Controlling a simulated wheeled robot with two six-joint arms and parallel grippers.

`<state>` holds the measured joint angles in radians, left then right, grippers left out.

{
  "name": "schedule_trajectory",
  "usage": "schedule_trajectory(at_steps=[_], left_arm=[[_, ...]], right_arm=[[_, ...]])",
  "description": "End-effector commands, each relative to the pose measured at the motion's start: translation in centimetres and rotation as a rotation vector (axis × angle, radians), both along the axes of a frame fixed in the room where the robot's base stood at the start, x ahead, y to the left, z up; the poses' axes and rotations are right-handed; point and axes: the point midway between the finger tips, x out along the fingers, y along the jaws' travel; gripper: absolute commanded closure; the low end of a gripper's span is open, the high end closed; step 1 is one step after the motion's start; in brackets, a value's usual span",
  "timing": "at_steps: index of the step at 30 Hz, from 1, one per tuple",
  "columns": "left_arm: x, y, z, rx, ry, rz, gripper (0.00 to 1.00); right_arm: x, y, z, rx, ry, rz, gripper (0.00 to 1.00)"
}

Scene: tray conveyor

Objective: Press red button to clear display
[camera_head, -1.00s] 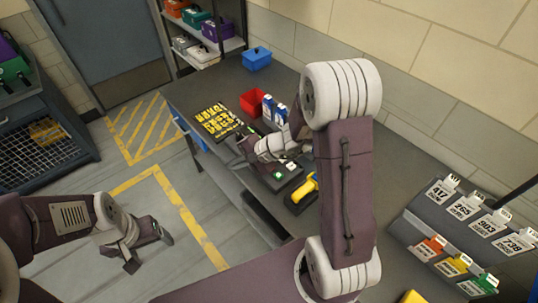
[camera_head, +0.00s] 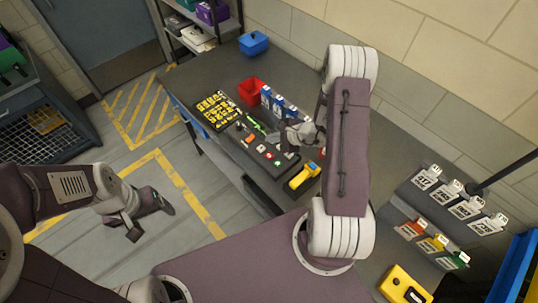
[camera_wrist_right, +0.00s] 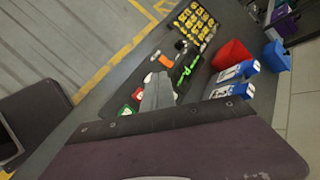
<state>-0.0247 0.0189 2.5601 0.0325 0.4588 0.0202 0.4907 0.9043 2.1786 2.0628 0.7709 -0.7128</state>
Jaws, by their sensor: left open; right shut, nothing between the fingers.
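A dark control panel (camera_head: 285,173) lies along the front of the bench with a row of small coloured buttons on it. A red button (camera_head: 261,148) appears in that row, too small to read clearly. In the right wrist view a red patch (camera_wrist_right: 125,110) and a green button (camera_wrist_right: 138,95) show beside my fingers. My right gripper (camera_head: 285,131) is shut and empty, above the bench behind the buttons; its grey fingers (camera_wrist_right: 157,92) hide part of the panel in the wrist view. I cannot tell any contact. My left gripper (camera_head: 150,218) is open and empty over the floor.
Left of the buttons is a yellow keypad block (camera_head: 217,107). A yellow handheld device (camera_head: 303,176) sits to the right. A rack of numbered tags (camera_head: 430,205) stands further right.

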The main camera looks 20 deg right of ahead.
Motion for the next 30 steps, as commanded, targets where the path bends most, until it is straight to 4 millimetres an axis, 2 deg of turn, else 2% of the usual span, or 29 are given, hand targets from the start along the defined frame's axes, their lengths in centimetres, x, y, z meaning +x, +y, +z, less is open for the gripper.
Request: schedule_trajectory(at_steps=[11, 15, 21, 30], left_arm=[[0.0, 0.0, -2.9, 0.0, 0.0, 0.0, 0.22], [0.0, 0.0, -4.8, 0.0, 0.0, 0.0, 0.22], [0.0, 0.0, -5.8, 0.0, 0.0, 0.0, 0.22], [0.0, 0.0, -5.7, 0.0, 0.0, 0.0, 0.22]], right_arm=[[-0.1, 0.0, -5.8, 0.002, 0.002, 0.001, 1.0], [0.0, 0.0, -7.6, 0.0, -0.001, 0.001, 1.0], [0.0, 0.0, -8.4, 0.0, -0.001, 0.001, 1.0], [0.0, 0.0, -8.3, -0.001, 0.0, 0.001, 1.0]])
